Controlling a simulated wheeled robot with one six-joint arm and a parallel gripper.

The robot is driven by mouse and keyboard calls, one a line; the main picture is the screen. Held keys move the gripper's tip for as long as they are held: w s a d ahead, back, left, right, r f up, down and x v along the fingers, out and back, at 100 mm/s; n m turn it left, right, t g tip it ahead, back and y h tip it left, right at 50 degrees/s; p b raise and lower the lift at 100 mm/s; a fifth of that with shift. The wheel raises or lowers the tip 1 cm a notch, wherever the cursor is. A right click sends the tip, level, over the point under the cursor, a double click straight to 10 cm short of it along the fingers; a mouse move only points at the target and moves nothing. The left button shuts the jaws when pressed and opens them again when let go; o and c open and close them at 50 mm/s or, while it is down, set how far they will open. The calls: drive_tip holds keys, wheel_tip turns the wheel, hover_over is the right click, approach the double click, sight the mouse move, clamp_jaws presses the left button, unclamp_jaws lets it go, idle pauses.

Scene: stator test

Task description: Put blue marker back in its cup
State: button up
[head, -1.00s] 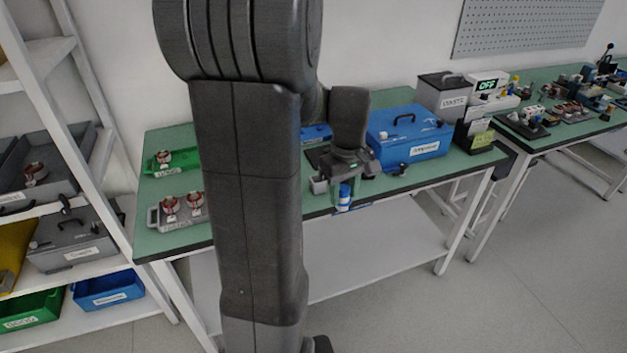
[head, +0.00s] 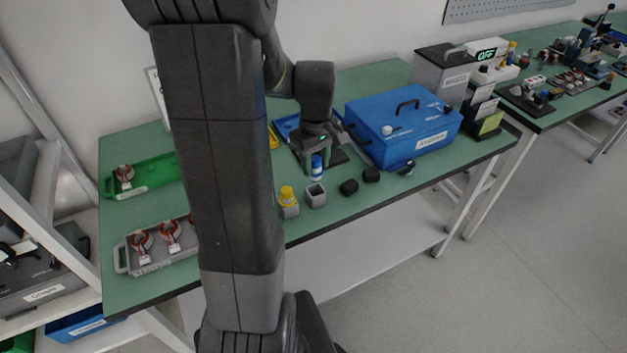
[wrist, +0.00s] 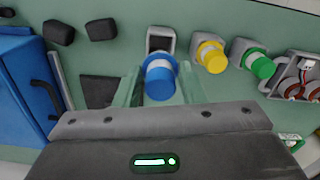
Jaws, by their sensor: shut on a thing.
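My gripper (head: 314,163) is shut on the blue marker (head: 317,168), a short blue-and-white cylinder held upright above the table. The marker also shows between the fingers in the wrist view (wrist: 159,82). A square grey cup (head: 315,197) stands open and empty just in front of the marker in the head view. In the wrist view this cup (wrist: 160,34) lies right beyond the marker. The marker is outside the cup; its exact height over the table is unclear.
A yellow marker (head: 287,193) sits in the neighbouring cup; a green marker (wrist: 262,66) sits beyond it. Two small black blocks (head: 371,174) (head: 349,187) and a blue case (head: 405,130) stand right of the empty cup. A grey tray with stators (head: 150,262) is at left.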

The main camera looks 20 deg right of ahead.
sight(316, 181)
wheel_tip(316, 181, down, 6)
drive_tip(key=shift+r, duration=0.1)
idle(0.4)
drive_tip(key=shift+f+b, duration=0.45)
drive_tip(key=shift+f, duration=0.15)
drive_tip(key=o, duration=1)
drive_tip(key=shift+r, duration=0.1)
drive_tip(key=shift+r, duration=0.1)
wheel_tip(316, 181, up, 13)
drive_tip(key=shift+f+p, duration=0.1)
drive_tip(key=shift+p, duration=0.45)
drive_tip(key=shift+f, duration=0.1)
